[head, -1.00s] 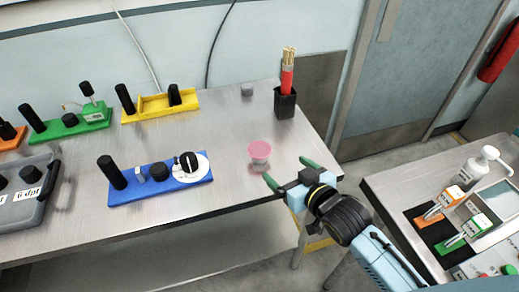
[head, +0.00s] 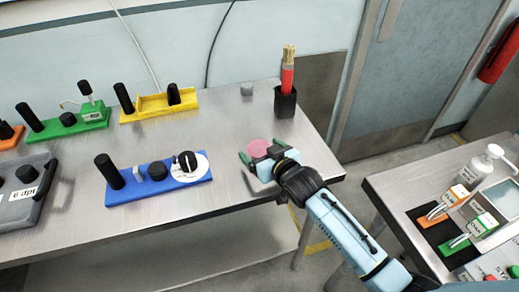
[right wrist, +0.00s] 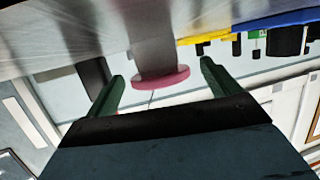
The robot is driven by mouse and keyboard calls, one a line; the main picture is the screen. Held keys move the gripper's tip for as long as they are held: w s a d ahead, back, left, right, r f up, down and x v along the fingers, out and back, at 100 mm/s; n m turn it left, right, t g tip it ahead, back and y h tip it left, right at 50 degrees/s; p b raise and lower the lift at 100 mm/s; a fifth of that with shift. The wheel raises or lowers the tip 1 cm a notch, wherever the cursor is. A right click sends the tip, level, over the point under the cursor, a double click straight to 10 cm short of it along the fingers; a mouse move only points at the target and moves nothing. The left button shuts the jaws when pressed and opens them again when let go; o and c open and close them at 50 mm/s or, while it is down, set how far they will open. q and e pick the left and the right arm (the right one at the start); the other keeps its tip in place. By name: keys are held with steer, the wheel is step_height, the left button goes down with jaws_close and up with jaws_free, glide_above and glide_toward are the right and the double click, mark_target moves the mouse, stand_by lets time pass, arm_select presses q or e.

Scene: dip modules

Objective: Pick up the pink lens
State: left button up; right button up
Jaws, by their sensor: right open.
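The pink lens (head: 260,147) is a round pink disc near the right end of the metal table in the head view, partly hidden by my right gripper. In the right wrist view the pink lens (right wrist: 160,78) shows edge-on at a grey, blurred post, between the two green fingers. My right gripper (head: 254,158) is open, its fingers on either side of the lens with gaps; it also shows in the right wrist view (right wrist: 161,72). Contact with the lens is not visible. My left gripper is out of view.
A blue module (head: 140,189) stands left of the lens. Yellow (head: 148,106) and green (head: 62,127) modules stand farther back. A black cup (head: 285,103) with a red bundle stands at the back right, near a small grey block (head: 246,89). The table between is clear.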

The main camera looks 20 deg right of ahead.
steer(key=c, duration=1.1)
steer(key=shift+o, duration=0.2)
